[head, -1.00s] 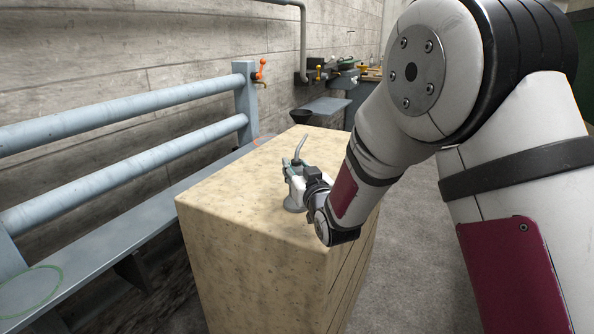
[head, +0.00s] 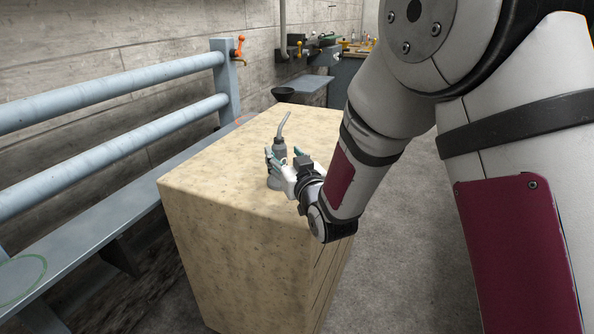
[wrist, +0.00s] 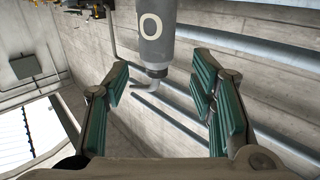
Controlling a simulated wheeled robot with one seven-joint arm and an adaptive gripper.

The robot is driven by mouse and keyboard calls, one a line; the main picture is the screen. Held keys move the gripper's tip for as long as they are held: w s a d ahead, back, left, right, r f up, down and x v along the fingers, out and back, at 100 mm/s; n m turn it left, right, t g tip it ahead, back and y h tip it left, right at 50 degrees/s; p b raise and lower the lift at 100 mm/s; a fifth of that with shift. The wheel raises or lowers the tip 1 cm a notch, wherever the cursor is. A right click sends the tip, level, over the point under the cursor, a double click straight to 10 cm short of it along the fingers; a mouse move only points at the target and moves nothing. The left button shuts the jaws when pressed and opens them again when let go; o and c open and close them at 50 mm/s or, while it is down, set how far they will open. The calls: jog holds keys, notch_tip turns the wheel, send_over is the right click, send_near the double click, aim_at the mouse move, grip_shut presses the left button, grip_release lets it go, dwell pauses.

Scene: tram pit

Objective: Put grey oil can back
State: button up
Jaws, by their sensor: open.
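The grey oil can (head: 280,147) stands upright on the speckled beige cabinet top, its thin bent spout pointing up. My gripper (head: 276,163) is at the can, with its fingers around or just beside the lower body, which they partly hide. In the wrist view the can (wrist: 156,35) appears upside down, with a pale ring mark on its body. There my gripper's green-padded fingers (wrist: 160,92) are spread wide, with the can and its spout showing in the gap between them. I cannot tell whether a finger touches it.
The beige cabinet (head: 215,190) has free top around the can. A blue-grey bench (head: 110,215) with pipe rails runs along the left wall, with a green ring outline (head: 22,280) on its seat. A dark bowl (head: 283,94) sits behind the cabinet. Cluttered worktops (head: 345,50) stand further back.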

jog(key=v, duration=0.8)
jog(key=shift+s, duration=0.2)
jog(key=shift+d+r, duration=0.1)
jog(key=shift+d, duration=0.05)
jog(key=s+d+r+m+g+h, duration=0.1)
jog(key=s+d+g+h, duration=0.25)
jog(key=d, duration=0.35)
jog(key=s+d+r+m+g+h, duration=0.1)
jog(key=s+d+m+g+h, duration=0.15)
jog(key=s+d, duration=0.35)
jog(key=s+d+m+g+h, duration=0.1)
jog(key=s+d+g, duration=0.3)
jog(key=s, duration=1)
jog(key=s+d+m+g+h, duration=0.1)
jog(key=s+d+g, duration=0.4)
jog(key=s, duration=0.8)
notch_tip(320, 180, up, 14)
jog(key=t+p, duration=0.2)
jog(key=p, duration=0.9)
jog(key=shift+d+f+t+p, duration=0.15)
jog(key=shift+t+p, duration=0.15)
jog(key=shift+t, duration=0.1)
